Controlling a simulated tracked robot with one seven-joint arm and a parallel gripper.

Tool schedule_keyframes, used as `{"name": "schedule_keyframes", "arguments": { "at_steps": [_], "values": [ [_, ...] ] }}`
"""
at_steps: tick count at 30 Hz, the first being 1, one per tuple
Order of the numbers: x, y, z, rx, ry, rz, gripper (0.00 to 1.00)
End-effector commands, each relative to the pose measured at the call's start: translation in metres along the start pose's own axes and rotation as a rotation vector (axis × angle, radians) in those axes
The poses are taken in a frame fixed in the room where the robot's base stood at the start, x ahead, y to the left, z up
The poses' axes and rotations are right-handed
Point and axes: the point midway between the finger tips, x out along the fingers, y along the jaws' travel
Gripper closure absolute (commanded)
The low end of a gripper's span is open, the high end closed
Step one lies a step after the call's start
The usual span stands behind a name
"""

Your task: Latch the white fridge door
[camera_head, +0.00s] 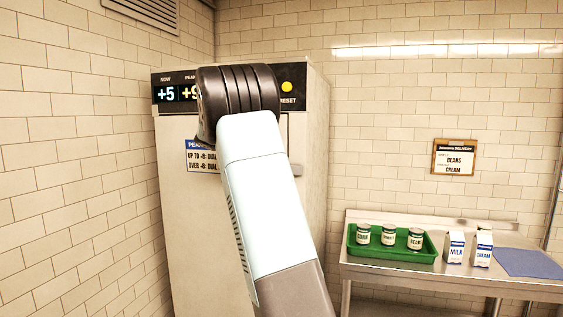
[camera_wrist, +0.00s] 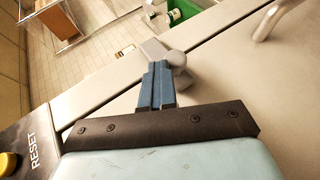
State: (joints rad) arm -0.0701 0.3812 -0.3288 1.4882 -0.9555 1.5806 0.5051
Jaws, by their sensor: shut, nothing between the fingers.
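The white fridge (camera_head: 182,245) stands against the left wall in the head view, its front largely covered by my arm. Its door (camera_wrist: 235,90) fills the right of the wrist view, with a bar handle (camera_wrist: 268,22) at the top. I cannot tell whether the door sits fully flush. A grey latch (camera_wrist: 180,75) with a rounded knob and a block is at the door's edge. My gripper (camera_wrist: 157,66) is shut and empty, its blue fingers close beside the latch knob. I cannot tell whether they touch it. In the head view the gripper is hidden behind my arm.
A display panel with a yellow reset button (camera_head: 287,87) tops the fridge. To the right, a steel table (camera_head: 380,270) holds a green tray (camera_head: 400,254) with 3 jars, a milk carton (camera_head: 454,247), a cream carton (camera_head: 482,248) and a blue mat (camera_head: 530,263).

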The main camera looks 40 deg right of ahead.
Motion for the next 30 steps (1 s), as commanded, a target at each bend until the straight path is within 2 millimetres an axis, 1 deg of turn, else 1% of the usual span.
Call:
{"name": "schedule_keyframes", "arguments": {
  "at_steps": [1, 2, 8, 9, 15, 21, 25, 30],
  "values": [
    [-0.008, -0.008, 0.000, -0.015, 0.008, -0.010, 1.00],
    [-0.009, -0.005, -0.001, -0.013, 0.008, -0.010, 1.00],
    [-0.022, 0.029, -0.004, 0.002, 0.004, -0.003, 1.00],
    [-0.030, 0.030, -0.005, 0.001, 0.006, -0.003, 1.00],
    [-0.070, 0.027, -0.004, 0.002, 0.006, -0.001, 1.00],
    [-0.102, 0.025, -0.005, 0.005, 0.003, 0.000, 1.00],
    [-0.114, 0.025, -0.005, 0.005, 0.001, 0.000, 1.00],
    [-0.119, 0.026, -0.005, 0.006, -0.002, 0.001, 1.00]
  ]
}}
